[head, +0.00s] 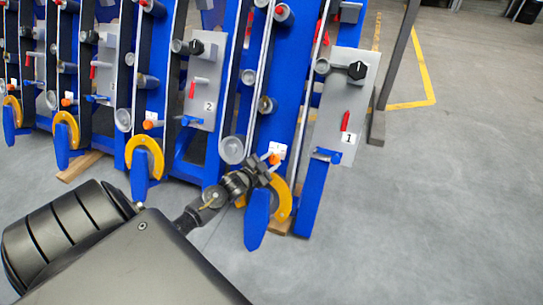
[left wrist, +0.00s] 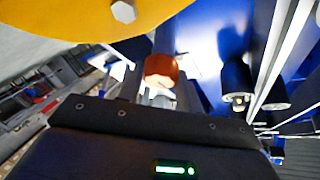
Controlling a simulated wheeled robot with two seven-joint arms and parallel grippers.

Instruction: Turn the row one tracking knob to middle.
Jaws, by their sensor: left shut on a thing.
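The row with the panel labelled 1 (head: 347,138) stands at the right. A small orange knob (head: 274,158) sits on a white plate low on this row, just above a yellow curved part (head: 284,203). I take it for the tracking knob; its setting is unreadable. My left gripper (head: 264,168) reaches up to it from the lower left and is shut on it, covering part of it. In the left wrist view the orange knob (left wrist: 161,68) shows just beyond the dark gripper body; the fingertips are not clear there. My right gripper is not in view.
The row one panel also carries a black knob (head: 357,70) and a red lever (head: 345,121). A blue pointed divider (head: 257,220) stands close below my left gripper. Similar rows fill the left. Open grey floor (head: 430,220) lies at the right.

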